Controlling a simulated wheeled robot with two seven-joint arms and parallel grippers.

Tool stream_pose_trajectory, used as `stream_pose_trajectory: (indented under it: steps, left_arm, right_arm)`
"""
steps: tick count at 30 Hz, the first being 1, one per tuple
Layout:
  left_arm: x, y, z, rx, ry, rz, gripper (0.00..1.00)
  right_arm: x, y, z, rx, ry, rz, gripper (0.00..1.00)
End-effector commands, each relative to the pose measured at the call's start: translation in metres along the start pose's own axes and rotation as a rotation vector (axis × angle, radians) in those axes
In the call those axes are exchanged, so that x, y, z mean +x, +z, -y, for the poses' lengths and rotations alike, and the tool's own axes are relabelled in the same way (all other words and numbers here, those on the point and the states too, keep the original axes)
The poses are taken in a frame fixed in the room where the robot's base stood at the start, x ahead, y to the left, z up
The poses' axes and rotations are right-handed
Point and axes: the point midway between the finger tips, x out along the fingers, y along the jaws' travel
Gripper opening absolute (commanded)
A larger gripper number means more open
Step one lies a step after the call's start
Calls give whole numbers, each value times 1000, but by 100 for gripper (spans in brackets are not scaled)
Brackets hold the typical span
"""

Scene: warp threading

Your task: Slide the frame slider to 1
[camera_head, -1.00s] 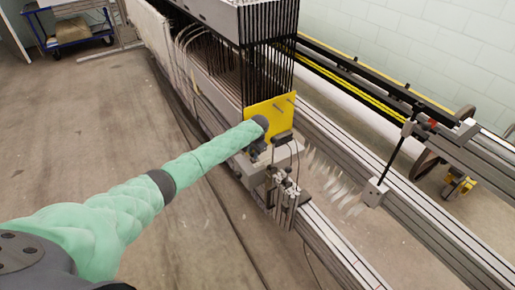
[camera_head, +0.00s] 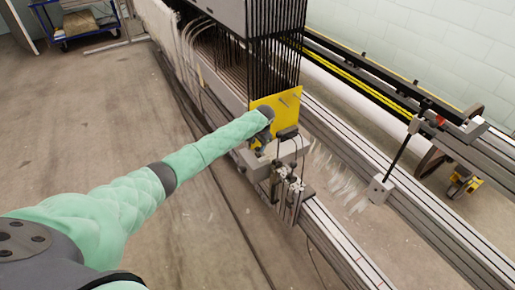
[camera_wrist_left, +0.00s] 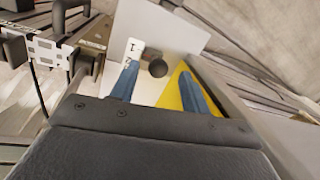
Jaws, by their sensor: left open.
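A white plate (camera_wrist_left: 165,35) shows in the left wrist view, with the marks "I" and "2" near its left edge and a dark round knob or hole (camera_wrist_left: 158,67) near its middle. I cannot tell for sure which part is the frame slider. My left gripper (camera_wrist_left: 160,72) is open, its two blue fingers on either side of the dark round part, with nothing seen gripped. In the head view the left gripper (camera_head: 262,146) is at the machine's end, by a yellow plate (camera_head: 281,103); its fingertips are mostly hidden there. My right gripper is not in view.
Black upright frames (camera_head: 274,45) stand just behind the yellow plate. Metal rails (camera_head: 345,245) run toward the lower right. A bracket with small fittings (camera_head: 287,188) stands close below the gripper. The floor (camera_head: 110,120) to the left is clear, with a blue cart (camera_head: 80,22) at the back.

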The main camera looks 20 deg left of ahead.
Motion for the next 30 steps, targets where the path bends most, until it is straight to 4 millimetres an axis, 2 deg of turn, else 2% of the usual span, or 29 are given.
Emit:
stream_pose_trajectory:
  steps: [6,12,16,30]
  left_arm:
    - [-32,0,0,1,0,-2,46]
    - [-49,1,0,-1,0,0,46]
    - [-52,1,0,-1,0,1,46]
    - [-52,1,0,-1,0,1,46]
  right_arm:
    - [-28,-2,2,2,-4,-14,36]
    - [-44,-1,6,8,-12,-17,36]
    - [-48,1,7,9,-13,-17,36]
    - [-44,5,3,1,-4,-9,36]
